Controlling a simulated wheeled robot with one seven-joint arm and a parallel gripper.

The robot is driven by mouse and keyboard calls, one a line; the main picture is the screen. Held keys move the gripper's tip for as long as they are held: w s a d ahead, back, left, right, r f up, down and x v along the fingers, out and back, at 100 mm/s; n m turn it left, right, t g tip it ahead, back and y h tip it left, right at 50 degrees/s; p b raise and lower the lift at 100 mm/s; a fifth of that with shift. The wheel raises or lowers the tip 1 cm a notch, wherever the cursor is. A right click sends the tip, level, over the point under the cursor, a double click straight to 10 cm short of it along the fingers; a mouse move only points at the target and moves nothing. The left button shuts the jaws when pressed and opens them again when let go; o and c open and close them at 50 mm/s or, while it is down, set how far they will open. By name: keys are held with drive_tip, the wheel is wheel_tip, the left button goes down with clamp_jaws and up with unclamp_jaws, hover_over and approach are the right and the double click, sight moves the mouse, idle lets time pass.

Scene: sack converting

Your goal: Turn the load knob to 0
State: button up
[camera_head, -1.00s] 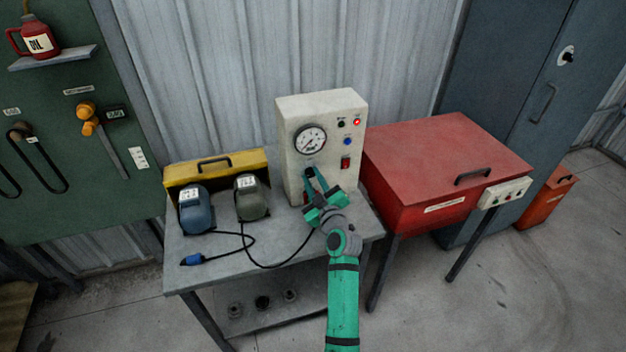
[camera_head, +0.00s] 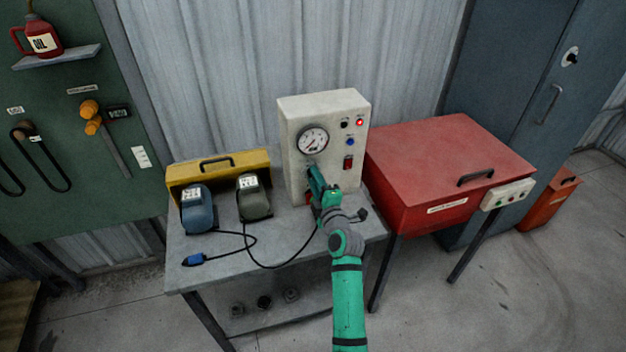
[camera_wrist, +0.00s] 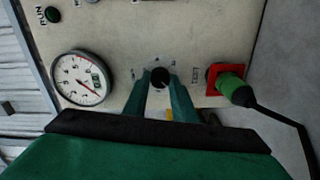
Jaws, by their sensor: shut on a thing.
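The load knob (camera_wrist: 160,77) is a small dark round knob on the front of a cream test box (camera_head: 292,108). In the wrist view it sits between the two green fingers of my gripper (camera_wrist: 161,88), which are shut on it. A few marks ring the knob, too small to read. In the head view my gripper (camera_head: 315,176) covers the knob, below the round gauge (camera_head: 313,140). The gauge (camera_wrist: 82,78) also shows in the wrist view with a red needle.
In the wrist view a green plug sits in a red socket (camera_wrist: 212,80) beside the knob. Two motors, blue (camera_head: 198,212) and grey-green (camera_head: 254,200), stand on the bench (camera_head: 225,268) before a yellow toolbox (camera_head: 250,160). A red cabinet (camera_head: 440,155) stands at the right.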

drive_tip(key=shift+s+n, duration=0.1)
drive_tip(key=shift+n, duration=0.4)
drive_tip(key=o, duration=1)
drive_tip(key=shift+o, duration=0.2)
drive_tip(key=v, duration=1)
drive_tip(key=shift+s+d, duration=0.15)
drive_tip(key=shift+s, duration=0.25)
drive_tip(key=shift+s, duration=0.1)
